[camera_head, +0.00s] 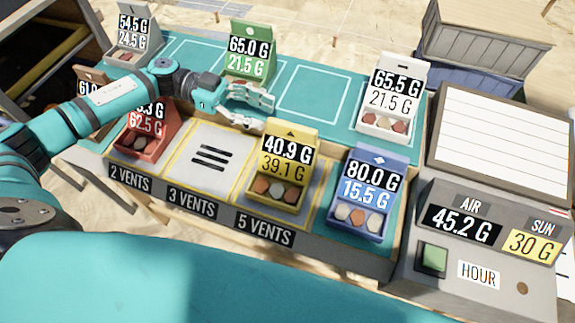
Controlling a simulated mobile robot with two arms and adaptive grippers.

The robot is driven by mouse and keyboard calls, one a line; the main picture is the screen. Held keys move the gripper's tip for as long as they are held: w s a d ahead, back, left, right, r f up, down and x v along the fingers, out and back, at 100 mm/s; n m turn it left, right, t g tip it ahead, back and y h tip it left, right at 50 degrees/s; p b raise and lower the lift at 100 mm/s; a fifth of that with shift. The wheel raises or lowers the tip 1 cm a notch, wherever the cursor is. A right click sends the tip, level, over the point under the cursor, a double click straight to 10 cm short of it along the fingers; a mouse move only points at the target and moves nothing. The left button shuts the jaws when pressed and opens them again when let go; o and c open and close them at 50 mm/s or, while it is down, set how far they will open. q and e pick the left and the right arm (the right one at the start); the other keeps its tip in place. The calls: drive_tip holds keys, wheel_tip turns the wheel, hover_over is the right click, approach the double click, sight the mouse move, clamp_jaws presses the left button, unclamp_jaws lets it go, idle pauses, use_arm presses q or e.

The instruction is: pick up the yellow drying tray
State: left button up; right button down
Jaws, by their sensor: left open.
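The yellow drying tray (284,166) stands at the 5 VENTS place of the near row, with an upright label panel reading 40.9 G and 39.1 G. Several small round brown and grey pieces lie in its front. My left gripper (264,112) is open and empty, behind and slightly left of the yellow tray's panel, apart from it in the picture. Its fingers point right. My right gripper is not in view.
A blue tray (372,185) stands right of the yellow one, and a red tray (148,133) is left under my arm. Green (249,50), white (396,85) and grey (135,35) trays stand in the back row. The 3 VENTS place (210,158) is empty. A grey console (480,235) stands at right.

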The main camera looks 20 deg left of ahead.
sight(292, 125)
use_arm(q)
drive_tip(key=shift+f+b, duration=0.55)
drive_tip(key=shift+f, duration=0.4)
drive_tip(key=shift+d, duration=0.25)
drive_tip(key=d+p, duration=0.1)
drive_tip(key=d, duration=0.5)
drive_tip(key=shift+d+p, duration=0.15)
drive_tip(key=shift+p, duration=0.2)
drive_tip(key=shift+d+f, duration=0.1)
drive_tip(key=shift+d, duration=0.35)
drive_tip(key=c, duration=0.9)
clamp_jaws()
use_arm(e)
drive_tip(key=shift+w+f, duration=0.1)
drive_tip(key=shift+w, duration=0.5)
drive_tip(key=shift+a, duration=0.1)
